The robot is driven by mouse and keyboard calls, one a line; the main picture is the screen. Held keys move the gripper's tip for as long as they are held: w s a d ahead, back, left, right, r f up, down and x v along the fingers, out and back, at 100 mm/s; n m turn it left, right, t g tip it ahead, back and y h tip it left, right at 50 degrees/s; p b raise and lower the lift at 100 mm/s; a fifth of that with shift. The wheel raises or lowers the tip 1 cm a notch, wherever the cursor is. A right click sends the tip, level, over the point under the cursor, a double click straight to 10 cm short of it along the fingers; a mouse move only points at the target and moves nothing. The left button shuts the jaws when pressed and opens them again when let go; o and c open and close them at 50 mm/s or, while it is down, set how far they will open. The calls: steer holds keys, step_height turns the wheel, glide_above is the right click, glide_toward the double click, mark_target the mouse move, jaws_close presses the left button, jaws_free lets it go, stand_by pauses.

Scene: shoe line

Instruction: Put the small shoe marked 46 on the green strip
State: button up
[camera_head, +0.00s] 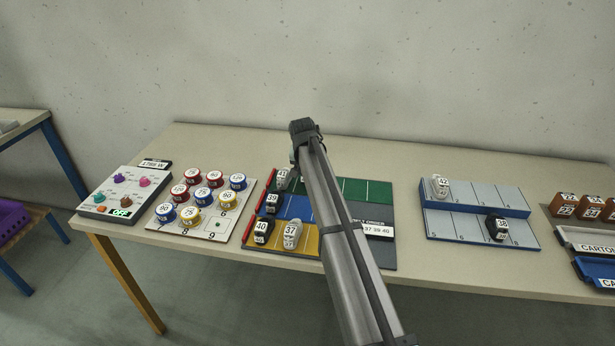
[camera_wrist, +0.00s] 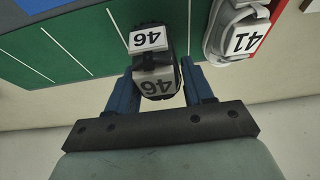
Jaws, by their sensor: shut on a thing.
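The dark shoe marked 46 (camera_wrist: 156,84) is between the two blue fingers of my gripper (camera_wrist: 158,68) in the wrist view. My gripper is shut on it. The shoe is over the green strip (camera_wrist: 72,48), right beside the pale shoe marked 41 (camera_wrist: 238,35); I cannot tell whether it touches the strip. In the head view my gripper (camera_head: 297,150) is at the back left of the green strip (camera_head: 354,188), near shoe 41 (camera_head: 282,178). Shoe 46 is mostly hidden there by my arm.
Shoe 39 (camera_head: 271,202) is on the blue strip, and shoes 40 (camera_head: 263,231) and 37 (camera_head: 291,234) are on the yellow strip. A red rail (camera_head: 259,207) edges the mat's left. A grey-blue rack (camera_head: 464,227) at right holds shoes 42 and 38. The green strip's right part is clear.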

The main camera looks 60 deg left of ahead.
steer(key=shift+f, duration=1.5)
steer(key=o, duration=1)
steer(key=shift+f, duration=0.1)
steer(key=shift+o, duration=0.2)
steer(key=v, duration=1.2)
steer(key=shift+w, duration=0.1)
